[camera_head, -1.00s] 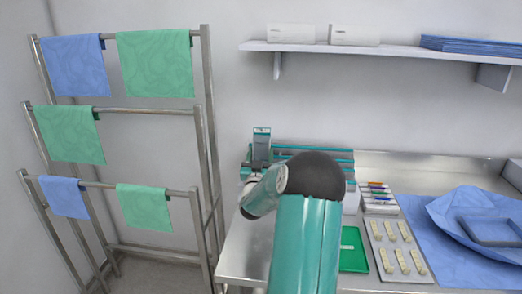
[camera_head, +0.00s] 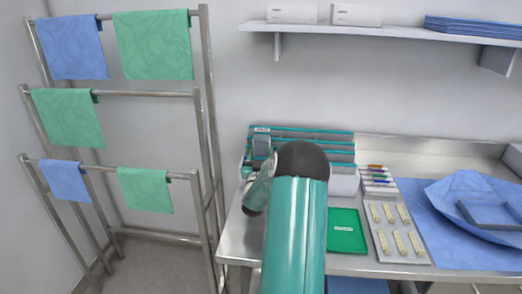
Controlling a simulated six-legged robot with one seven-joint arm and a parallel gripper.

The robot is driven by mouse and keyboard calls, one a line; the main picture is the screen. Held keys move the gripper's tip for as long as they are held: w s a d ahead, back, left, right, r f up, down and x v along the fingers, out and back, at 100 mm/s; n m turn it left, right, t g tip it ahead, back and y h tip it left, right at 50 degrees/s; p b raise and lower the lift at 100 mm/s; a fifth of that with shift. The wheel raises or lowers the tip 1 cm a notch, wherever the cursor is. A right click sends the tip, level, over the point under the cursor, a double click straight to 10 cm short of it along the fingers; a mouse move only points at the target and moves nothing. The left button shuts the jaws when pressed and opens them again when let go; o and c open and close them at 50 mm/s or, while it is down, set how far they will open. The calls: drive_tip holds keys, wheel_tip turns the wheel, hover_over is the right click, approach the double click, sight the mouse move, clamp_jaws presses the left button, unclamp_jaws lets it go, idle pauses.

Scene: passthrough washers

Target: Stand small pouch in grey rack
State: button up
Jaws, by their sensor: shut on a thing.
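The small pouch (camera_head: 261,146) is grey with a paler edge and stands roughly upright at the left end of the grey rack (camera_head: 340,147). The rack has teal-edged rows and sits at the back left of the steel bench. My gripper (camera_head: 260,161) is shut on the pouch's lower part, mostly hidden by my own wrist. The pouch overlaps the rack's left end in the picture; I cannot tell whether it is inside a slot or in front of it. My dark round arm joint covers the rack's middle.
A green tray (camera_head: 346,232), a grey tray with pale pieces (camera_head: 397,234) and coloured-tipped items (camera_head: 378,182) lie right of my arm. A blue drape (camera_head: 470,205) covers the bench's right. A towel stand (camera_head: 209,130) rises at left; a shelf (camera_head: 400,30) hangs above.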

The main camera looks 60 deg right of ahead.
drive_tip(key=shift+f, duration=0.1)
drive_tip(key=o, duration=1.1)
drive_tip(key=v, duration=0.5)
drive_tip(key=shift+w, duration=0.1)
drive_tip(key=s+a, duration=0.5)
drive_tip(key=a, duration=0.5)
drive_tip(key=shift+s+a, duration=0.35)
drive_tip(key=shift+a, duration=0.05)
